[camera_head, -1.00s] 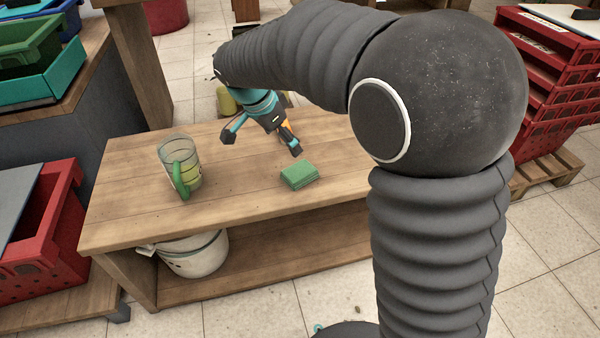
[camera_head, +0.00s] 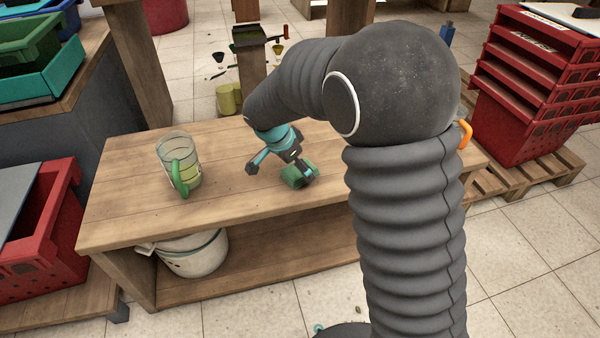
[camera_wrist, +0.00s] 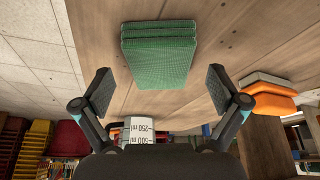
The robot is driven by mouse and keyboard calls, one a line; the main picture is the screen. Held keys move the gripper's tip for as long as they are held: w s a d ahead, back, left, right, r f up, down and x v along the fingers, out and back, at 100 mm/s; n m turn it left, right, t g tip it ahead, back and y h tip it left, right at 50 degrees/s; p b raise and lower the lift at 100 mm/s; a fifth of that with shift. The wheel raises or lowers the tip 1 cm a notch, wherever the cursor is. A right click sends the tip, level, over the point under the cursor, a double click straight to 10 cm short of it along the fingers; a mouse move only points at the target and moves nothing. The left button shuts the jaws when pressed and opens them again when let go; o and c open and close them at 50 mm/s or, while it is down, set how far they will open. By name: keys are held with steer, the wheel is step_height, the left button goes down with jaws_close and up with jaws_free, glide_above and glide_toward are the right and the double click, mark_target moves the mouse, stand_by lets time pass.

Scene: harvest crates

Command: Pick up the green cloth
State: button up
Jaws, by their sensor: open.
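The green cloth (camera_head: 291,178) is a small folded block lying on the wooden table (camera_head: 230,215). In the wrist view the cloth (camera_wrist: 159,55) lies ahead of my fingertips, roughly centred between them, its stacked folded edge at the far side. My gripper (camera_head: 279,174) is open and empty, with one finger on each side of the line to the cloth; the wrist view shows both fingers (camera_wrist: 160,90) spread apart. In the head view my gripper partly hides the cloth, and I cannot tell whether a finger touches it.
A clear measuring jug (camera_head: 171,150) with a green handle stands on the table left of my gripper. A white bucket (camera_head: 192,256) sits on the lower shelf. An orange and white object (camera_wrist: 268,94) shows at right in the wrist view. Red crates (camera_head: 520,95) stand at right.

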steer(key=shift+w+d+f, duration=0.15)
steer(key=shift+d+f, duration=0.05)
steer(key=shift+f, duration=0.35)
steer(key=c, duration=1.3)
steer(key=shift+c, duration=0.2)
steer(key=shift+r, duration=0.15)
steer(key=shift+r, duration=0.6)
step_height(320, 180, up, 2)
steer(key=shift+r, duration=0.25)
steer(key=s+d+r, duration=0.6)
steer(key=d+r, duration=0.1)
steer(key=d, duration=0.2)
steer(key=shift+s+d, duration=0.15)
steer(key=shift+d, duration=0.25)
